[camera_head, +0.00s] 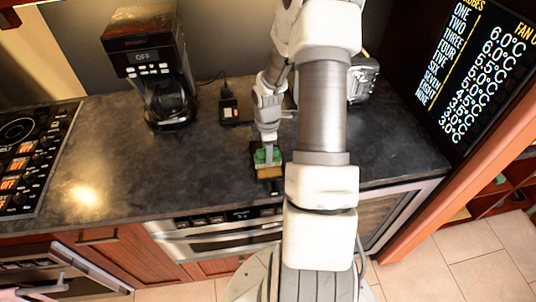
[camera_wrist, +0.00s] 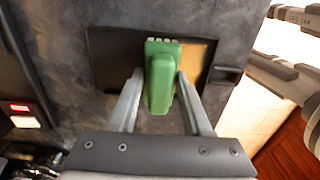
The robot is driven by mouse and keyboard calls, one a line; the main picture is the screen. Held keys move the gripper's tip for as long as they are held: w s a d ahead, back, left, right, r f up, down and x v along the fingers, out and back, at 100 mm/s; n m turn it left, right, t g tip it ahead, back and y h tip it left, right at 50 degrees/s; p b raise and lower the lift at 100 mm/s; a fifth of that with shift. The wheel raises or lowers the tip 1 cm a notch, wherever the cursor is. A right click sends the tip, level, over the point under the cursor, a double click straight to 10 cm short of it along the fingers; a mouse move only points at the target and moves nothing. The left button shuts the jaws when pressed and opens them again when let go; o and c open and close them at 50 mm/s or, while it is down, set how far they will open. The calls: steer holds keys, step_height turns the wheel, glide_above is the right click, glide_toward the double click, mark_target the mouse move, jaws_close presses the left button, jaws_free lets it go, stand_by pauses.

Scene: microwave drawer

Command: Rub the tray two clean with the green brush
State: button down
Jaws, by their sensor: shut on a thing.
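My gripper (camera_head: 268,147) is shut on the green brush (camera_head: 262,157) above the counter's front part. In the wrist view the green brush (camera_wrist: 160,80) stands between the two fingers of my gripper (camera_wrist: 157,95), its pale bristles at the top edge. Under it lies a dark tray (camera_wrist: 105,62) with a tan patch (camera_wrist: 196,58) on its right part. The tray also shows in the head view (camera_head: 257,146), partly covered by the brush and gripper. Whether the bristles touch the tray is hard to tell.
A coffee maker (camera_head: 152,65) stands at the back left. A small dark device with a red light (camera_head: 229,110) sits behind the tray. A toaster-like metal thing (camera_head: 362,80) is partly behind my arm. A cooktop (camera_head: 30,150) is at left. The counter's left middle (camera_head: 100,160) is clear.

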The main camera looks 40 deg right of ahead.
steer(key=shift+w+d, duration=0.2)
steer(key=shift+w, duration=0.25)
step_height(320, 180, up, 7)
steer(key=p, duration=0.6)
steer(key=shift+r, duration=0.15)
steer(key=c, duration=1)
jaws_free()
jaws_close()
